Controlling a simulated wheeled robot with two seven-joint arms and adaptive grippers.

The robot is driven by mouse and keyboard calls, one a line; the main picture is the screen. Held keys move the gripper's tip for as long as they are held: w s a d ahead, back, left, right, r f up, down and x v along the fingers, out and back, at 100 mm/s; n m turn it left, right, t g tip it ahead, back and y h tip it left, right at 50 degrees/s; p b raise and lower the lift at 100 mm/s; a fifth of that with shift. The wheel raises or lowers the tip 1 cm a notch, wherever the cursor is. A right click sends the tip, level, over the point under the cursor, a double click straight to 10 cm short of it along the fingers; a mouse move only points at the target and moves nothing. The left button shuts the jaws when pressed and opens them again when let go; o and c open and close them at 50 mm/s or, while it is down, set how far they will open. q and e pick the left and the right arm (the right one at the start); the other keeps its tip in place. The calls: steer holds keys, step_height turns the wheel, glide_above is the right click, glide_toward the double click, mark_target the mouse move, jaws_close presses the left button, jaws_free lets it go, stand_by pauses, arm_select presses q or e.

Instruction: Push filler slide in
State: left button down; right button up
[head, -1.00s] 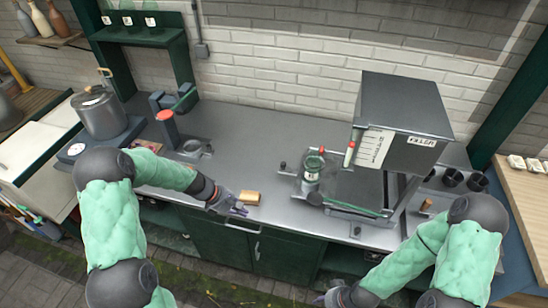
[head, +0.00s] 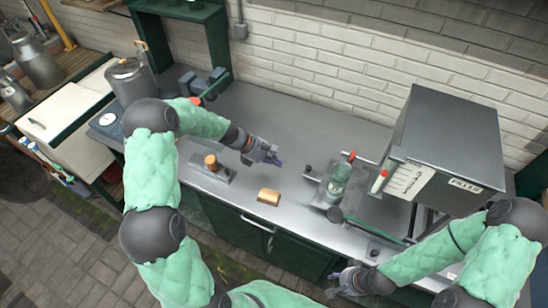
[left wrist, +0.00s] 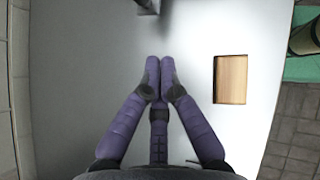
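The filler (head: 445,140) is a dark grey box labelled FILLER, raised over the right part of the counter. A green glass bottle (head: 340,182) stands upright at its left side, on or beside a low grey plate that looks like the slide; I cannot clearly tell how far in it sits. A dark knob (head: 307,169) is just left of the bottle. My left gripper (head: 277,160) is above the counter, left of the knob and apart from it. In the left wrist view its purple fingers (left wrist: 160,65) are together and empty. My right gripper (head: 335,283) is low by the counter's front edge; its fingers are unclear.
A small wooden block (head: 268,196) lies on the counter in front of my left gripper. A plate with a wooden-topped knob (head: 211,162) is to the left. A metal churn (head: 130,82) stands at the far left. The back middle of the counter is clear.

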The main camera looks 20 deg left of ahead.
arm_select(q)
steer(key=w+d+f, duration=0.1)
steer(key=d, duration=0.1)
steer(key=w+d+f, duration=0.1)
steer(key=d, duration=0.1)
steer(key=w+d+f, duration=0.1)
steer(key=d+f, duration=0.1)
steer(key=d, duration=0.1)
steer(key=shift+w+f, duration=0.1)
steer(key=shift+w, duration=0.2)
steer(key=d, duration=0.5)
steer(key=d+b, duration=0.1)
steer(key=d, duration=0.3)
steer(key=d+b, duration=0.1)
steer(key=d, duration=0.4)
steer(key=shift+s+d, duration=0.25)
steer(key=shift+d, duration=0.1)
steer(key=shift+a, duration=0.15)
